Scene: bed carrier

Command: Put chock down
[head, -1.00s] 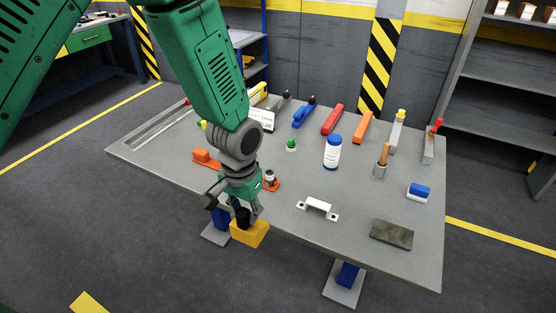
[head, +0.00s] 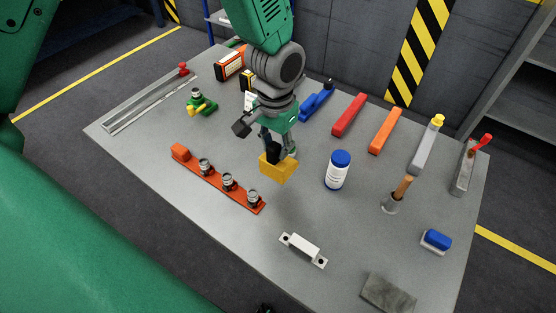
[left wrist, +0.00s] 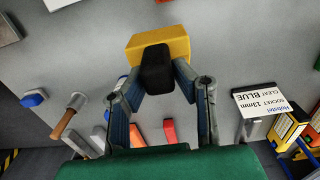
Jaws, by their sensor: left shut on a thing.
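The chock is a yellow block (head: 278,168) with a black part on top. My left gripper (head: 277,150) is shut on it by the black part and holds it over the middle of the grey table (head: 210,195). It seems to hang a little above the surface; the exact gap is hard to tell. In the left wrist view the yellow block (left wrist: 160,46) lies beyond the fingertips, with the black part (left wrist: 157,68) between the fingers. My right gripper is not in view.
An orange rail (head: 220,186) with several sockets lies left of the chock. A white bottle (head: 337,171) stands to its right and a white handle (head: 303,250) lies in front. A red bar (head: 349,114) and an orange bar (head: 386,130) lie behind. Bare table surrounds the chock.

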